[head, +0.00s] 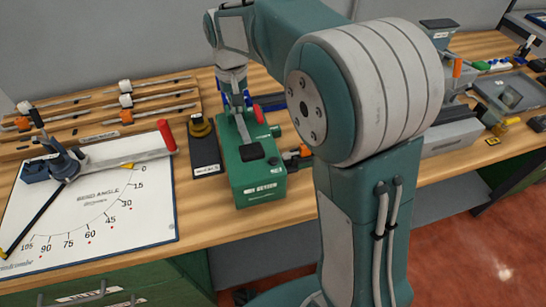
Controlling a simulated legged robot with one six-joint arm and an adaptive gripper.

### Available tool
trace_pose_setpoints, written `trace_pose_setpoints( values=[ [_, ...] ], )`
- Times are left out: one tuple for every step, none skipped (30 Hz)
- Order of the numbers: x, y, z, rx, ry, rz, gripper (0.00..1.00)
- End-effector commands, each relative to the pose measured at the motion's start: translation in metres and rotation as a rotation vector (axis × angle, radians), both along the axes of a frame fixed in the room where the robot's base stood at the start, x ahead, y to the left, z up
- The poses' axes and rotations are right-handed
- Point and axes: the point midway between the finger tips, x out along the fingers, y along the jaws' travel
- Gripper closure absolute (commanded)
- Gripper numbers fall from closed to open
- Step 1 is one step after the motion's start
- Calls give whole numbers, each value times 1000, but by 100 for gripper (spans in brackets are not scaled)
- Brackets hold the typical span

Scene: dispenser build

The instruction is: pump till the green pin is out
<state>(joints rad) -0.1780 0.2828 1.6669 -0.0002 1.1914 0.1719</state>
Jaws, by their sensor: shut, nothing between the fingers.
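A green box-shaped dispenser (259,187) stands on the bench in the head view, with a dark raised part (251,152) on its top and a label on its front. My gripper (241,118) points down at the back of the dispenser and is shut with nothing in it. Its fingertips are small here, and I cannot tell if they touch the dispenser. A red handle-like part (259,114) stands just right of the fingers. I cannot make out a green pin.
A bend-angle board (150,215) with a red-handled lever (168,136) lies left. A dark block with a yellow-black knob (203,150) stands left of the dispenser. Wooden racks (110,105) lie behind. My arm hides the bench right of the dispenser; grey fixtures (452,137) stand beyond.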

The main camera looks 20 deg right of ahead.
Motion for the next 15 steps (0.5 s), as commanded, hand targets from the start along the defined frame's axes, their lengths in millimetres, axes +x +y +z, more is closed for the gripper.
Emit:
trace_pose_setpoints(
  values=[
    [0,0,-5,-1,3,0,100],
    [0,0,-7,-1,4,0,100],
    [0,0,-10,-1,5,0,100],
    [-1,0,-12,-1,6,0,100],
    [-1,0,-14,-1,6,0,100],
    [-1,0,-17,-1,7,0,100],
    [-1,0,-19,-1,8,0,100],
    [-1,0,-22,-2,9,0,100],
    [-1,0,-25,-2,11,1,100],
    [-1,0,-24,-2,9,1,100],
    [-1,0,-24,-2,10,1,100],
    [-1,0,-24,-2,10,1,100],
    [-1,0,-24,-2,10,1,100],
    [0,0,-24,-2,10,1,100],
    [0,0,-23,-2,10,1,100]
  ],
)
